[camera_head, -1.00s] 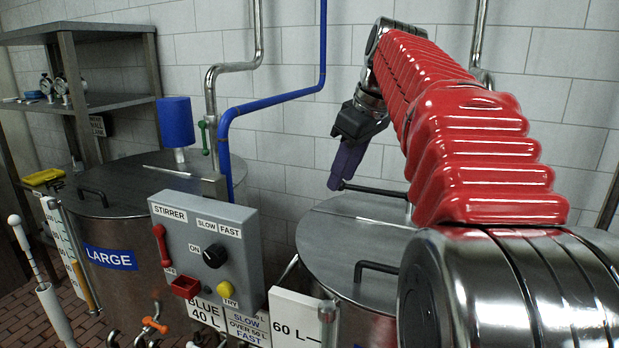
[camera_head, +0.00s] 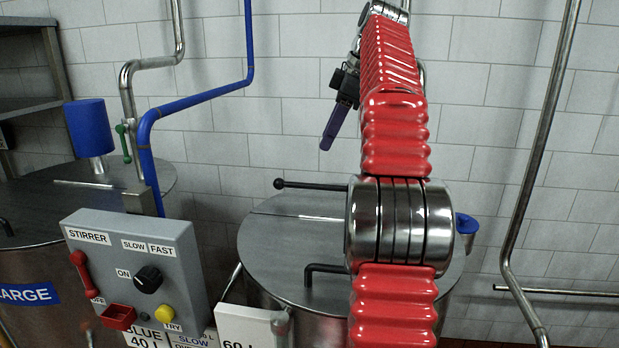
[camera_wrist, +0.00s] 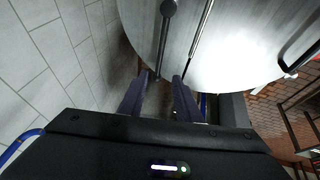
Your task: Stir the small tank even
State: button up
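The small tank (camera_head: 268,245) stands in the middle of the head view under a round grey metal lid. A black rod with a ball end (camera_head: 279,184) sticks out leftward over the lid's far side. It also shows in the wrist view (camera_wrist: 168,8), running down towards the gap between my fingers; I cannot tell whether it lies between them. My gripper (camera_head: 326,145), with purple fingers, hangs above the rod, right of its ball end. In the wrist view my fingers (camera_wrist: 158,95) are apart, with nothing seen gripped. My arm hides the tank's right part.
A grey STIRRER control box (camera_head: 140,262) with a black knob, red lever and yellow button stands left of the tank. The large tank (camera_head: 30,228) is behind it. A blue pipe (camera_head: 200,97) and steel pipes (camera_head: 530,190) run along the tiled wall.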

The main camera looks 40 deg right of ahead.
aim_at(310, 185)
jog(key=x, duration=1.3)
jog(key=shift+w+f, duration=0.15)
jog(key=shift+f, duration=0.2)
grip_shut()
dwell(0.6)
